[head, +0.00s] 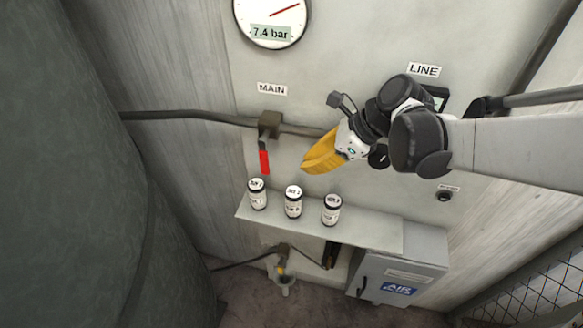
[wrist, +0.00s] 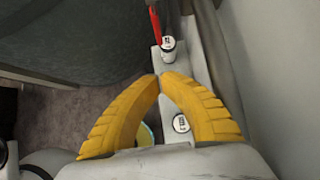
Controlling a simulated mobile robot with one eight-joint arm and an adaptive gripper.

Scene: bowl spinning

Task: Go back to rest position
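My gripper (head: 306,167) is in front of the wall panel in the head view, to the right of the red valve handle (head: 264,162) and above the shelf. Its two curved yellow fingers point left and slightly down. In the wrist view my gripper (wrist: 161,78) has its fingertips together, with nothing held at the tips. Only background shows through the gap between the curved fingers. My arm reaches in from the right edge of the head view.
A shelf (head: 375,237) below my gripper bears three canisters: left (head: 257,194), middle (head: 293,201), right (head: 332,209). A pipe (head: 185,116) runs to the MAIN valve (head: 269,124). A large dark tank (head: 65,190) fills the left. A grey AIR box (head: 400,277) sits lower right.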

